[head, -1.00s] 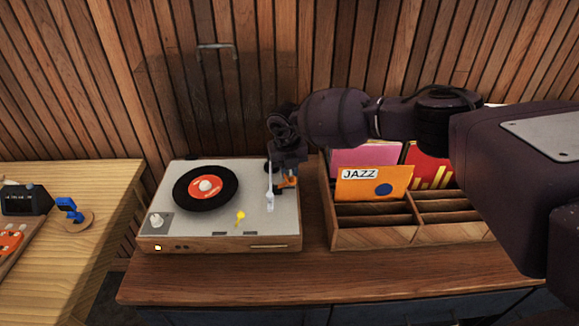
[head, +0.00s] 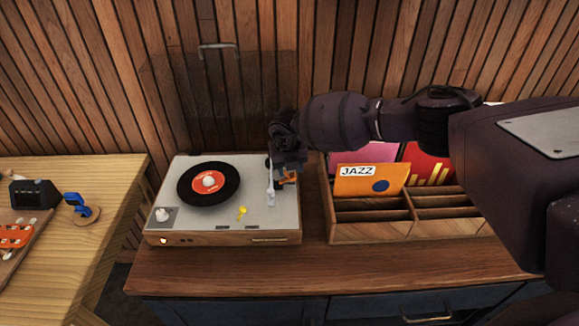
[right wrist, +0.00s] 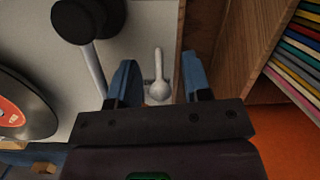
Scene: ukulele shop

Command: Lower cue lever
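The turntable (head: 210,222) has a light top and a wooden front, with a black record (head: 190,197) with a red label on its platter. Its white tonearm (head: 270,184) runs along the right side; the arm tube also shows in the right wrist view (right wrist: 97,70). The small pale cue lever (right wrist: 158,72) shows in the right wrist view between the fingers of my right gripper (right wrist: 160,82). The fingers are apart, with a gap on each side of the lever. In the head view my right gripper (head: 286,172) is over the turntable's right edge. My left gripper is not in view.
A wooden record crate (head: 370,231) with a JAZZ sleeve (head: 372,184) stands close to the turntable's right. The clear lid (head: 225,95) stands raised behind. A wooden table (head: 110,225) with small items is at the left. The cabinet top (head: 240,275) in front is clear.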

